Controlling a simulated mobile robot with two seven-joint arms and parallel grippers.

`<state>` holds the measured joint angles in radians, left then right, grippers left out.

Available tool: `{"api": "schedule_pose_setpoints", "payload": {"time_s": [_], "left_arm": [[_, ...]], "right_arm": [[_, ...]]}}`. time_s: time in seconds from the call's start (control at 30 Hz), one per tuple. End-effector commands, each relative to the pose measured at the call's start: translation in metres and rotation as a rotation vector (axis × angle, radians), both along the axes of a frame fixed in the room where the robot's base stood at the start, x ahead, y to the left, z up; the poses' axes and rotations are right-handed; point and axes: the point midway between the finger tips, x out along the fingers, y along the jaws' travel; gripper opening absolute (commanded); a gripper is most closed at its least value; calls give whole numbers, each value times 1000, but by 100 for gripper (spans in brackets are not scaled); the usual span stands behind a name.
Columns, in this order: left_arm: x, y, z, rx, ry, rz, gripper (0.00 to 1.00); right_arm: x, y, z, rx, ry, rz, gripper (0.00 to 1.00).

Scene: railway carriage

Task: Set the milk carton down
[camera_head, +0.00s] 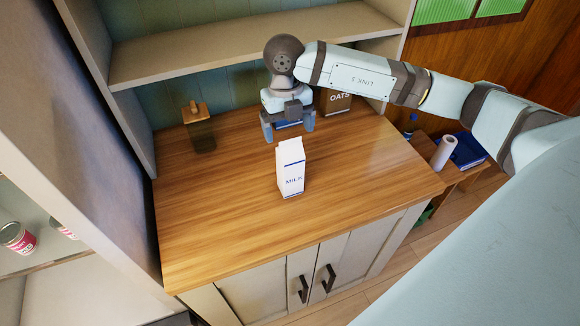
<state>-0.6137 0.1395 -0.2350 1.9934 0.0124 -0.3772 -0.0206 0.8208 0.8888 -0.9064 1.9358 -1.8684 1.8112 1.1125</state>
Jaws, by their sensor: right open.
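The milk carton (291,169), white with blue bands and the word MILK, stands upright on the wooden cabinet top (225,215), near the middle. My right gripper (289,134) is just behind and above the carton in the picture. Its two fingers are apart, with the carton's top just below them. I cannot tell whether the fingers touch the carton, but they are not closed on it. My left gripper is not in view.
A brown OATS package (337,103) and a blue item (288,124) stand behind my right gripper. A dark jar with a wooden lid (199,128) stands at the back left. Shelf boards border the back and left. The front and left of the cabinet top are clear.

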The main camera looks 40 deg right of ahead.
Motion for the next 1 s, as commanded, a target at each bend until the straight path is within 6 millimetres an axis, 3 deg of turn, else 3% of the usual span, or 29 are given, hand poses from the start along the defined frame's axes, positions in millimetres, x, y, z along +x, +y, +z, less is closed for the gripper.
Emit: {"api": "schedule_pose_setpoints", "payload": {"time_s": [0.13,0.3,0.57,0.93,1.0], "left_arm": [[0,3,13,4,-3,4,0],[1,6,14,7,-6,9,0],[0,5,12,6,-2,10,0],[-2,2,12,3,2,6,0],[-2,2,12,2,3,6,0]], "right_arm": [[-4,-2,-21,-2,7,-1,89],[-5,-1,-40,-1,2,-1,89],[-5,-1,-43,-1,1,-1,87],[-5,-1,-43,0,1,0,2],[-5,-1,-42,0,0,0,0]]}}
